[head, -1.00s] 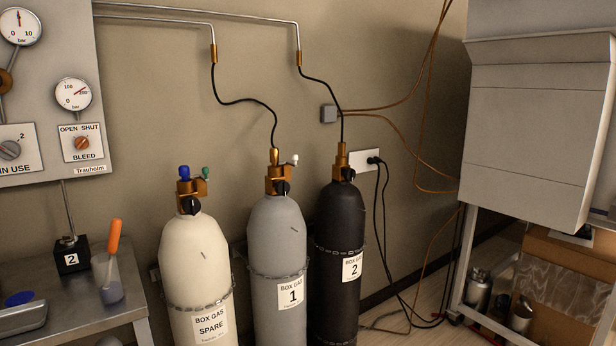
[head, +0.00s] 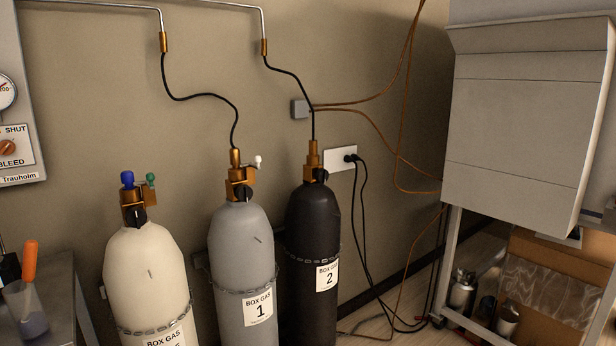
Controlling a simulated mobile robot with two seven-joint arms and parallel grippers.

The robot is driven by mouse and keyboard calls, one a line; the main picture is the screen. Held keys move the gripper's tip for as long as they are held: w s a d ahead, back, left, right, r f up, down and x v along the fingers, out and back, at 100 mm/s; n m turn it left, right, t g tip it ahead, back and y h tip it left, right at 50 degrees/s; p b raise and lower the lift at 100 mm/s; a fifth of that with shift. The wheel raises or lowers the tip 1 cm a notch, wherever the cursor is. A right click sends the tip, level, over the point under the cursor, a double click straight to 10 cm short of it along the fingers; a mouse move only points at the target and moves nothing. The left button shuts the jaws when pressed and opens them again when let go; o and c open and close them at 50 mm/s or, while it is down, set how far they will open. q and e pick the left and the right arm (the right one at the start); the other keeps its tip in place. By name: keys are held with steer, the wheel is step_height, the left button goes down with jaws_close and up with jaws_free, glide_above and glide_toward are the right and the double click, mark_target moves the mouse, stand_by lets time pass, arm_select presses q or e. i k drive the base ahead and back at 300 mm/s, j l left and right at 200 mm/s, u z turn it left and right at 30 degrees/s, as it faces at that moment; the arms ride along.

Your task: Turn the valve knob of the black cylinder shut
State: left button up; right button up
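The black cylinder (head: 312,230), labelled BOX GAS 2, stands upright against the wall, right of the grey cylinder. A brass valve (head: 312,160) sits on its top, with a dark hose rising from it. A black knob (head: 321,175) shows at the valve's front right. I cannot tell from here how far the knob is turned. A chain runs around the cylinder's body. Neither of my grippers is in view.
A grey cylinder (head: 240,245) and a cream cylinder (head: 148,275) stand to the left. A table (head: 62,315) is at bottom left. A large grey cabinet (head: 520,130) on a frame stands at right. Cables hang beside the black cylinder.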

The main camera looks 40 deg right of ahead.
mark_target(321, 176)
steer(key=i+l+u, duration=0.25)
steer(key=l, duration=0.55)
steer(key=l+u, duration=0.2)
steer(key=l, duration=0.55)
steer(key=l+u, duration=0.1)
steer(key=l, duration=1.5)
